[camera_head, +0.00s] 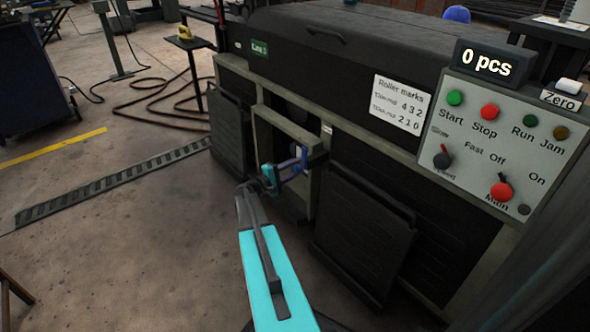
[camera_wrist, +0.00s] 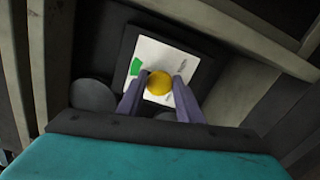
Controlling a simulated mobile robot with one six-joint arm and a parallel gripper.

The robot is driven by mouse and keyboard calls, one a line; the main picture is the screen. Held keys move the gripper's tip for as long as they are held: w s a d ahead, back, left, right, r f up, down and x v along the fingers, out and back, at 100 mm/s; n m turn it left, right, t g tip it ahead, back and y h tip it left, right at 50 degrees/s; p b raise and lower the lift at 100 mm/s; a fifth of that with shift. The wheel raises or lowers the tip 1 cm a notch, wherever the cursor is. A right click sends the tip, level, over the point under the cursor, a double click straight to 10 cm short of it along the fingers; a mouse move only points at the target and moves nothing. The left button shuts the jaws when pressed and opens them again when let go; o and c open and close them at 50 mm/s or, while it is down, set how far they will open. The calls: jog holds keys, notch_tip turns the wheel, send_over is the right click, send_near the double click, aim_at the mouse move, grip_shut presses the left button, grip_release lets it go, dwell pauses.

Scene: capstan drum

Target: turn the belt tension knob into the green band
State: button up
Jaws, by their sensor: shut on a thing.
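The belt tension knob (camera_wrist: 158,83) is a round yellow knob in the wrist view, in front of a white dial plate (camera_wrist: 145,50). A green band (camera_wrist: 135,66) shows on the plate, to the left of the knob. My gripper (camera_wrist: 158,88) has its two fingers on either side of the knob and is shut on it. In the head view my gripper (camera_head: 300,160) reaches into the opening in the machine's front. The knob and plate are hidden there. I cannot make out a pointer on the knob.
A light frame (camera_head: 285,125) surrounds the opening. Dark panels (camera_head: 362,240) flank it. A control panel (camera_head: 500,140) with buttons and a "0 pcs" display (camera_head: 486,62) is at the right.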

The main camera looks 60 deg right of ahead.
jog(key=shift+w+d, duration=0.1)
jog(key=shift+w, duration=0.05)
jog(key=o, duration=1)
jog(key=shift+a, duration=0.2)
jog(key=p+v, duration=0.5)
jog(key=v, duration=0.8)
jog(key=shift+a, duration=0.3)
jog(key=shift+r, duration=0.1)
